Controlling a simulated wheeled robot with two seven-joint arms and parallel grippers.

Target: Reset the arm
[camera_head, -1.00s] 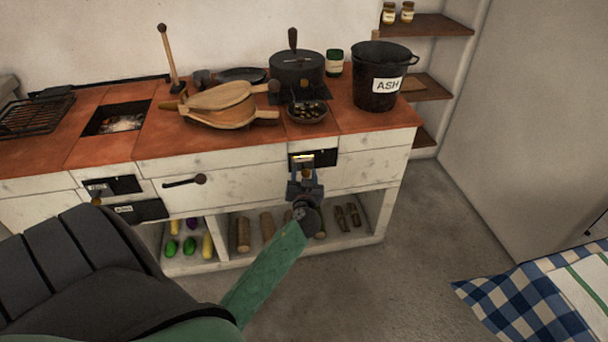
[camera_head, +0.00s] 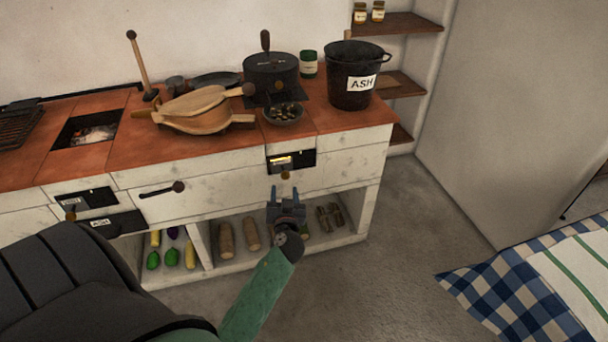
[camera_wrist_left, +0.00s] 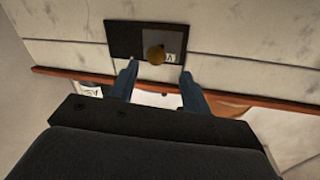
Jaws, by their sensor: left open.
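My left gripper (camera_head: 287,194) is open and empty in the head view. It is in front of the white stove, below a small black firebox door (camera_head: 291,161) with a brass knob (camera_head: 285,175). In the left wrist view, the two blue fingers (camera_wrist_left: 158,80) stand apart, with the black door (camera_wrist_left: 135,40) and its knob (camera_wrist_left: 156,56) beyond them. Nothing is between the fingers. My right gripper is not in view.
The terracotta counter holds wooden bellows (camera_head: 200,110), a black pot (camera_head: 271,76), a small pan of nuts (camera_head: 283,114) and an ash bucket (camera_head: 352,78). Logs (camera_head: 226,238) and vegetables lie on the low shelf. A checkered cloth (camera_head: 520,280) is at right. The floor between is clear.

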